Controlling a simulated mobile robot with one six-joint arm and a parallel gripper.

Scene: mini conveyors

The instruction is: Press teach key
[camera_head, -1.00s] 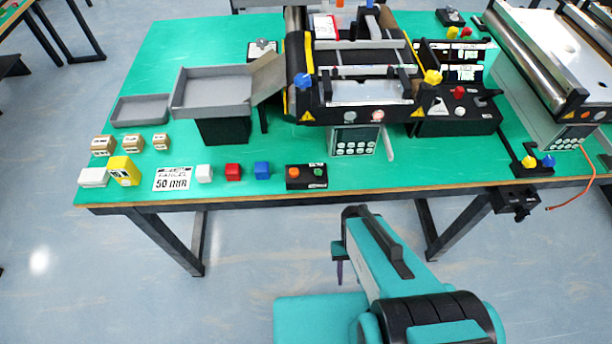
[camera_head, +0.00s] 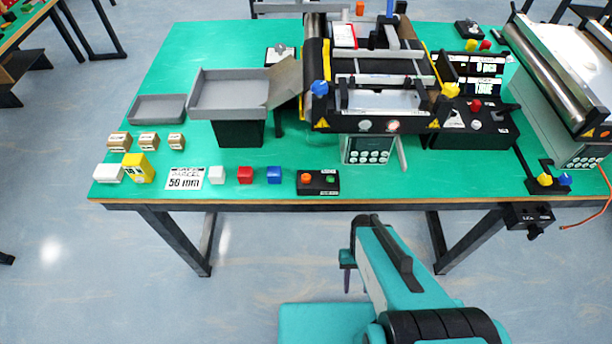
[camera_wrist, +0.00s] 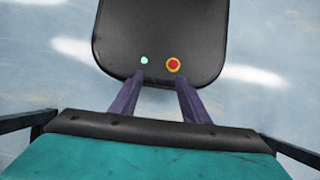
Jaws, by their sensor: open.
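A light grey keypad panel (camera_head: 367,151) with several round white keys is on the front of the middle conveyor, above the green table top. The key labels are too small to read, so I cannot tell which is the teach key. A similar keypad (camera_head: 583,162) shows partly on the right conveyor. My gripper (camera_head: 347,274) hangs in front of the table's front edge, apart from both panels. In the wrist view my gripper (camera_wrist: 159,88) has its two purple fingers apart with nothing between them. No keypad shows in the wrist view.
A black control box (camera_head: 465,131) stands right of the keypad. The floor in front is clear.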

